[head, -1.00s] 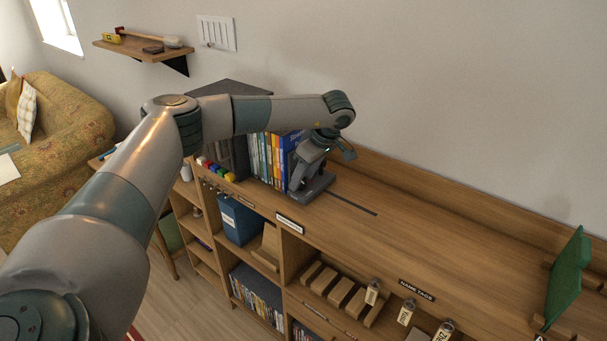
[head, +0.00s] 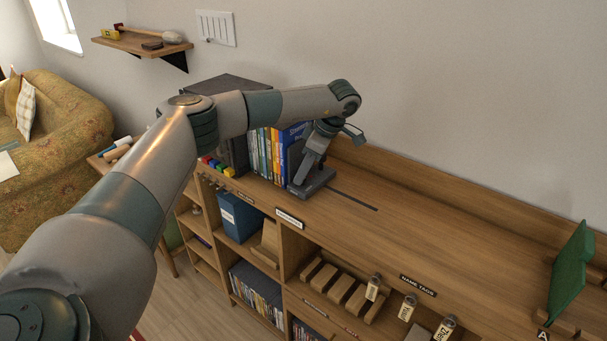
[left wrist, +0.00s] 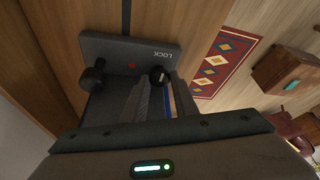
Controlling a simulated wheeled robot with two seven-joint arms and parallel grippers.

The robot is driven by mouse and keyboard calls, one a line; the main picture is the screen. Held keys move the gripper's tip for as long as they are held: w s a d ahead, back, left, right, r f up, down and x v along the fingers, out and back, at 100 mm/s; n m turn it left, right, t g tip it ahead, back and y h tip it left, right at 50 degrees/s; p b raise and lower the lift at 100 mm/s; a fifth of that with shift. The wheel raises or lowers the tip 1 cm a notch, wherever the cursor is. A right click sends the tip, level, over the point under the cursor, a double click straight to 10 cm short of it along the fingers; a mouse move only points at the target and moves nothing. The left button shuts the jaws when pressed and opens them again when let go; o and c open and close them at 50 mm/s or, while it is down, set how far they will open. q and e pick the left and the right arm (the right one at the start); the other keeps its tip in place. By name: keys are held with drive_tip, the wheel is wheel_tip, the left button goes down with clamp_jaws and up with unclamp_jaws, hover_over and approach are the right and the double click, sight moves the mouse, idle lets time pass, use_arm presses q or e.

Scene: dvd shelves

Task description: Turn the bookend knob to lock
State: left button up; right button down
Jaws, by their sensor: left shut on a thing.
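The grey bookend (head: 318,186) stands at the right end of the row of DVDs on the shelf top. In the left wrist view its base plate (left wrist: 112,47) shows the word LOCK, upside down, and a red dot left of the knob. The dark knob (left wrist: 158,74) has a pale mark and sits just below LOCK. My left gripper (left wrist: 156,88) is shut on the knob; its fingers cover part of it. In the head view the left gripper (head: 303,178) reaches down onto the bookend base. My right gripper is out of view.
The DVDs (head: 262,155) stand left of the bookend. A dark slot (head: 352,199) runs along the shelf top to its right. That stretch is clear up to a green panel (head: 570,272). In the left wrist view a dark post (left wrist: 95,76) rises beside the knob.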

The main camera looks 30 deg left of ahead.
use_arm(q)
drive_tip(key=shift+n, duration=0.4)
drive_tip(key=o, duration=1)
drive_tip(key=shift+r, duration=0.2)
drive_tip(key=shift+p+v, duration=2.3)
drive_tip(key=shift+v, duration=1.55)
drive_tip(key=shift+w, duration=0.1)
